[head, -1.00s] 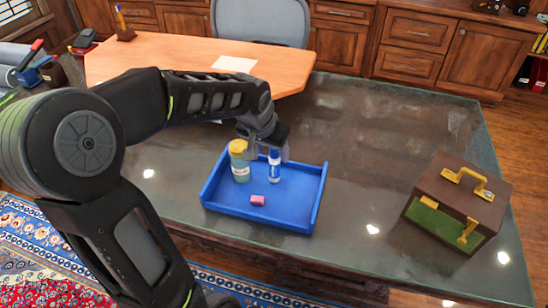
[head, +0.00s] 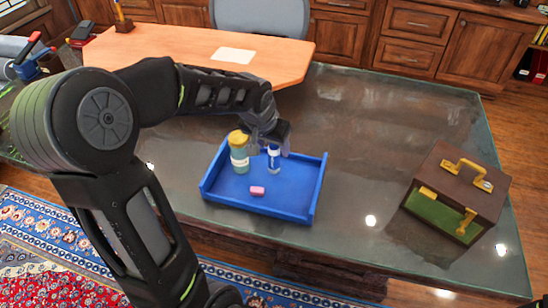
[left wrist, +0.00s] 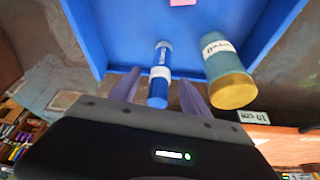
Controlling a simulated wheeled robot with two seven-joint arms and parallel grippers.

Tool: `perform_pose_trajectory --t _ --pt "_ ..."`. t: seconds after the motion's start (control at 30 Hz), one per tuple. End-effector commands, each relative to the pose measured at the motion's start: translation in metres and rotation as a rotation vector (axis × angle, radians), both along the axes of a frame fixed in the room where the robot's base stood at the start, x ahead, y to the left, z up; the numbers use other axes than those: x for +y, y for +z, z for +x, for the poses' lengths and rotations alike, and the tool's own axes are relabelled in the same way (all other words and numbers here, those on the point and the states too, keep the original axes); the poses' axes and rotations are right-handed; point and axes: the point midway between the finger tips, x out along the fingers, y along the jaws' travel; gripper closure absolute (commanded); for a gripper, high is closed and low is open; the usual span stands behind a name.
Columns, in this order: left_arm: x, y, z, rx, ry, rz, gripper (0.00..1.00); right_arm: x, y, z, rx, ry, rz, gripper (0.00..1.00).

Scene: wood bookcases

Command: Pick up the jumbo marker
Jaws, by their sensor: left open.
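The jumbo marker (head: 274,161) is a white and blue cylinder standing in the blue tray (head: 262,207). It also shows in the left wrist view (left wrist: 161,72), between the two fingers. My left gripper (head: 270,146) is at the marker's top end. Its fingers (left wrist: 158,90) are open, one on each side of the marker, with gaps visible. Part of the marker's top is hidden by the gripper in the head view.
A teal jar with a yellow lid (head: 239,152) stands close to the left of the marker in the tray. A pink eraser-like block (head: 257,191) lies at the tray's front. A brown box with gold handle (head: 456,193) stands at the right. The table between is clear.

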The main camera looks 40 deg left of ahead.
Motion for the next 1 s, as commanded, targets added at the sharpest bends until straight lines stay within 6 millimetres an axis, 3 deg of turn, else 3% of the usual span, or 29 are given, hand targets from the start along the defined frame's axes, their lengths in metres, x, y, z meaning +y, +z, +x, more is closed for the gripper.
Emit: perform_pose_trajectory --t 0.4,1.0 --pt "0.003 -0.046 0.018 0.003 0.000 -0.001 0.46 0.000 0.005 0.000 0.000 0.000 0.000 0.67" --pt "0.003 -0.046 0.019 0.001 0.000 0.000 0.46 0.000 0.005 0.000 0.000 0.000 0.000 0.67"
